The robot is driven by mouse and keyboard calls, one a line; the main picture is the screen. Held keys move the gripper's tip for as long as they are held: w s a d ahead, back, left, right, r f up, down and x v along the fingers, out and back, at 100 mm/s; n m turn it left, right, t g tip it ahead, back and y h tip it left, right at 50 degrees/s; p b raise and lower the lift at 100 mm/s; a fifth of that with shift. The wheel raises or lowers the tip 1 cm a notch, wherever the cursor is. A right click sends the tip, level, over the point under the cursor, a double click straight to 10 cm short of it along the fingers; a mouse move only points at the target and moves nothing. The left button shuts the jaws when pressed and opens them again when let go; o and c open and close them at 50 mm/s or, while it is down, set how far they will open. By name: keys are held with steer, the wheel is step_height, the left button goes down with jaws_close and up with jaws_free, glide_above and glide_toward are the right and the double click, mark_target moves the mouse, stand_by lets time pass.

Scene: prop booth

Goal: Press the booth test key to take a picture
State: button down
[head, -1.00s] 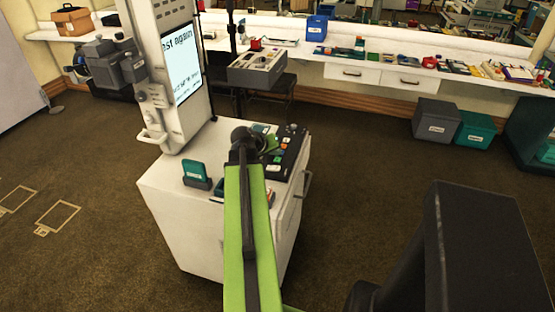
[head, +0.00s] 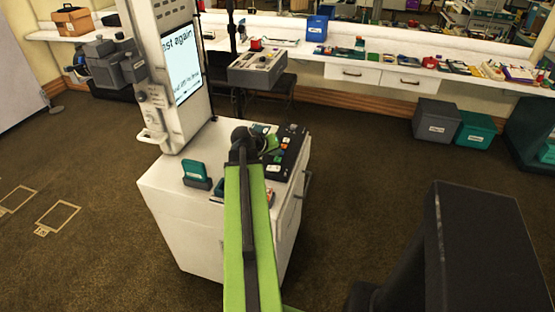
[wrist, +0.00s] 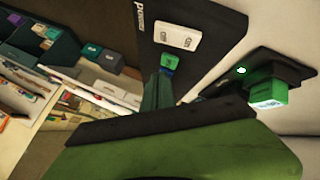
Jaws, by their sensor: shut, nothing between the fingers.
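The booth (head: 176,80) is a tall pale panel with a lit screen (head: 186,62); the words "again" can be read on it. A black key panel (head: 287,155) with several coloured keys lies on the white cabinet top. My gripper (head: 270,140) is over this panel, mostly hidden behind my wrist. In the wrist view my gripper (wrist: 165,75) is shut and empty, its tip close to a small teal key (wrist: 170,62) on a dark panel (wrist: 185,15). I cannot tell whether they touch. I cannot tell which key is the test key.
A teal block in a dark holder (head: 196,174) stands on the left of the cabinet top (head: 165,185). In the wrist view a green key (wrist: 267,94) sits on a black plate beside a lit green lamp (wrist: 241,70).

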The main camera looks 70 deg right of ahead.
mark_target(276, 160)
steer(key=shift+f+b, duration=0.4)
steer(key=shift+f+b, duration=0.4)
steer(key=shift+b, duration=0.05)
stand_by(0.6)
steer(key=shift+r, duration=0.1)
steer(key=shift+r+p, duration=0.75)
steer(key=shift+p, duration=0.1)
step_height(276, 160, up, 5)
steer(key=p, duration=0.5)
